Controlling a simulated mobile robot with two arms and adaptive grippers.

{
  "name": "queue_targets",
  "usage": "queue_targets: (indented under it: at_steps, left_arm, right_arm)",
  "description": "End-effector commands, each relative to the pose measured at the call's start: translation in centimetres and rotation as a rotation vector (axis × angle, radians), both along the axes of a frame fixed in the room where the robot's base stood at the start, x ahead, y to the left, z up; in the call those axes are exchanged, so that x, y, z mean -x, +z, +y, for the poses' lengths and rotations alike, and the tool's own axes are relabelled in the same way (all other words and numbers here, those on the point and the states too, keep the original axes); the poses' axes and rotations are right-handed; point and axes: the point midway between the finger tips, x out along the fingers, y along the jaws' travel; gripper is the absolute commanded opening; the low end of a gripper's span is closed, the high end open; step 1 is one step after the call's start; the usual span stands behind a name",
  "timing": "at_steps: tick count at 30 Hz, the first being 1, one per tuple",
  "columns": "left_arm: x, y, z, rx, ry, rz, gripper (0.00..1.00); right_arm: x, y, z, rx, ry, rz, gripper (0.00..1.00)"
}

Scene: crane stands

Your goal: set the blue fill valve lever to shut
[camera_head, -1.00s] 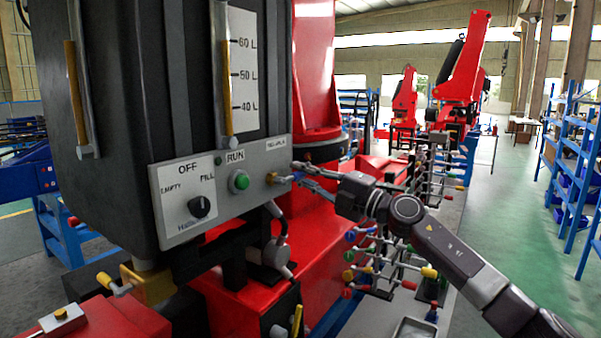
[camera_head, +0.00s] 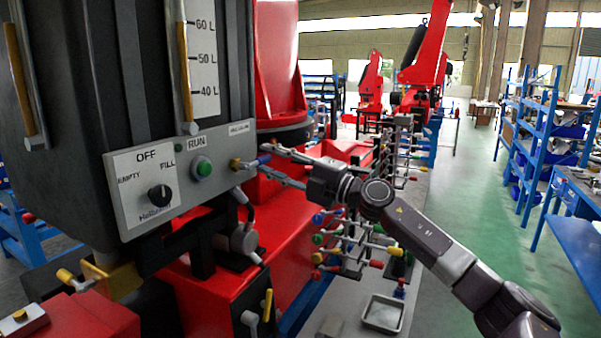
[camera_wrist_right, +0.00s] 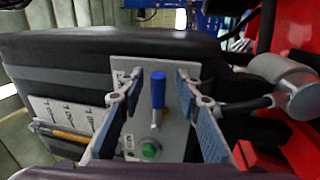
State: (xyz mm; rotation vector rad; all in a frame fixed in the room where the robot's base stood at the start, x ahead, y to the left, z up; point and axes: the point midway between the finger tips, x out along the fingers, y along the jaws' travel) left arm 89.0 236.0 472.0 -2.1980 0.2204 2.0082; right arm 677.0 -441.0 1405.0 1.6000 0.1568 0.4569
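The blue fill valve lever (camera_head: 264,159) sticks out from a brass fitting at the right end of the grey control panel (camera_head: 225,160). In the right wrist view its blue handle (camera_wrist_right: 158,90) points up in the picture, on a metal stem. My right gripper (camera_head: 270,160) is open, with one finger on each side of the lever. In the wrist view the fingers (camera_wrist_right: 158,84) stand apart from the handle, with gaps on both sides. The lever's label is too small to read. My left gripper is in neither view.
The panel also has a green RUN button (camera_head: 203,168) and a black selector knob (camera_head: 160,195). A dark tank (camera_head: 80,90) stands above it. Below is a red base (camera_head: 230,270). A rack with coloured handles (camera_head: 345,240) stands near my right arm.

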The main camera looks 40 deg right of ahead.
Motion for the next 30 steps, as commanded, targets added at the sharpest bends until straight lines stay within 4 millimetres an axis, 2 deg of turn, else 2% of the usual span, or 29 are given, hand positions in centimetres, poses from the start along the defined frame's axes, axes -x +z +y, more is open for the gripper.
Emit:
queue_targets:
  at_steps: [30]
  left_arm:
    - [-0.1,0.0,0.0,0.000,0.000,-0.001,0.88]
  right_arm:
    - [8.1,-1.9,-3.3,0.000,0.000,0.002,0.32]
